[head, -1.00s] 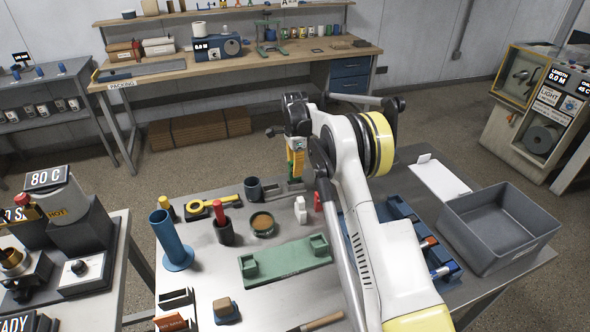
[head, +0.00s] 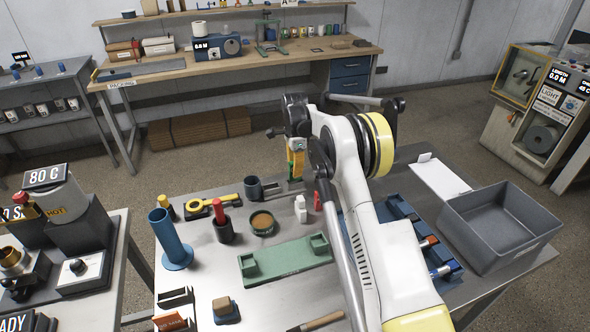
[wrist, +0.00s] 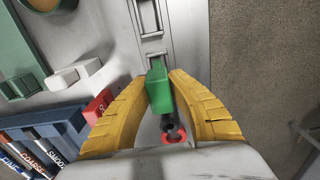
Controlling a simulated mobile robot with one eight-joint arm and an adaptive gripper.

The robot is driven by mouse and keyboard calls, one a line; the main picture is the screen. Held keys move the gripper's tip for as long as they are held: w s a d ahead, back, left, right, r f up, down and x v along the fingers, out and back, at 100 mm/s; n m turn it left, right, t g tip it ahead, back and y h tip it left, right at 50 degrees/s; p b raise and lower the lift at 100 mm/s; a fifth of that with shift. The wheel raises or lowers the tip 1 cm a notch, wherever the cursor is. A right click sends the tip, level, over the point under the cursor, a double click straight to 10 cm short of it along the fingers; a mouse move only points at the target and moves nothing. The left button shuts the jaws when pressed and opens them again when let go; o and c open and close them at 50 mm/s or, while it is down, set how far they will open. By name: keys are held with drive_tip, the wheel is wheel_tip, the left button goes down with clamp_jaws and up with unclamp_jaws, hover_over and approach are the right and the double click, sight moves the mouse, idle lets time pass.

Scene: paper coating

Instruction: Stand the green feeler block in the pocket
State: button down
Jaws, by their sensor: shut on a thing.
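The green feeler block (wrist: 159,92) is between the yellow fingers of my gripper (wrist: 160,82) in the wrist view. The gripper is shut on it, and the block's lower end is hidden. In the head view my gripper (head: 296,163) is over the far edge of the grey work table. A pale grey strip with slot-like recesses (wrist: 153,57) lies just beyond the block in the wrist view. I cannot tell which recess is the pocket, and the block appears outside these recesses.
A red block (wrist: 99,106) and a white piece (wrist: 75,73) lie left of the fingers. On the table stand a dark cup (head: 254,188), a green fixture (head: 285,261) and a blue rack (head: 440,262). A grey bin (head: 500,225) is at right.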

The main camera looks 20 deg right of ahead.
drive_tip(key=shift+f+b, duration=0.9)
drive_tip(key=shift+f, duration=0.55)
drive_tip(key=c, duration=1.3)
unclamp_jaws()
wheel_tip(320, 180, up, 12)
